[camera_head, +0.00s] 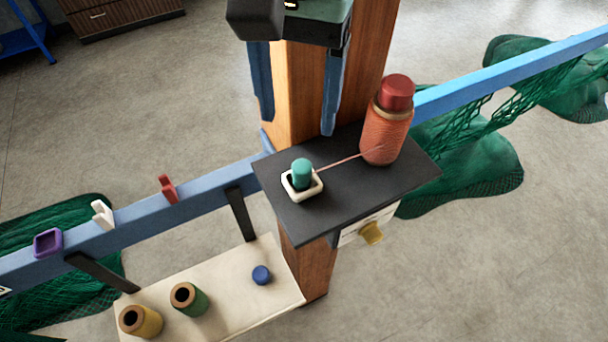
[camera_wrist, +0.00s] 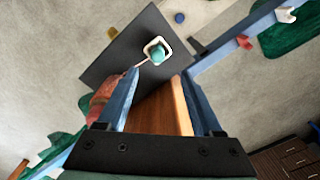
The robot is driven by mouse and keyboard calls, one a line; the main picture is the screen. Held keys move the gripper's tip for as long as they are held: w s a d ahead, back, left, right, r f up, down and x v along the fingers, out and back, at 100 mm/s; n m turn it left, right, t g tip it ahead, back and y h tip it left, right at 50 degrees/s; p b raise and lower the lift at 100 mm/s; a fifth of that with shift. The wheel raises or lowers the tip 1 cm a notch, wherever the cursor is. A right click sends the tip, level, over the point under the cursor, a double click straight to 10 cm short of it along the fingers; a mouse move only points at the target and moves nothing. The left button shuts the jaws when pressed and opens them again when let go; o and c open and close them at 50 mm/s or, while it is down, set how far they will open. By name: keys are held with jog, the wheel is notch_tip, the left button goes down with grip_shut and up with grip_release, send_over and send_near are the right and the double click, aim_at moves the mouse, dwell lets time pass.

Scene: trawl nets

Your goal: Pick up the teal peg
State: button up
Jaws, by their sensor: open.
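The teal peg (camera_head: 302,171) stands upright in a small cream square holder (camera_head: 316,191) on a dark shelf (camera_head: 300,219) fixed to a wooden post. In the wrist view the peg (camera_wrist: 158,53) and its holder lie ahead of the fingers, near the upper middle. My gripper (camera_head: 296,125) is open and empty, with two blue fingers pointing down, above and behind the peg in the head view. In the wrist view my gripper (camera_wrist: 166,75) has its fingers spread wide, and nothing is between the tips.
An orange twine spool (camera_head: 388,125) with a red top stands on the shelf, its pink strand running to the holder. The wooden post (camera_head: 375,40) is close to my fingers. Blue rail (camera_head: 130,225) carries small hooks. A lower cream shelf (camera_head: 235,300) holds spools and a blue cap.

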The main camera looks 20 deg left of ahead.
aim_at(302, 165)
jog(key=f+b, duration=0.3)
jog(key=f, duration=0.1)
jog(key=f+b, duration=0.3)
jog(key=f, duration=0.2)
jog(key=shift+w+d, duration=0.15)
jog(key=shift+d, duration=0.05)
grip_shut()
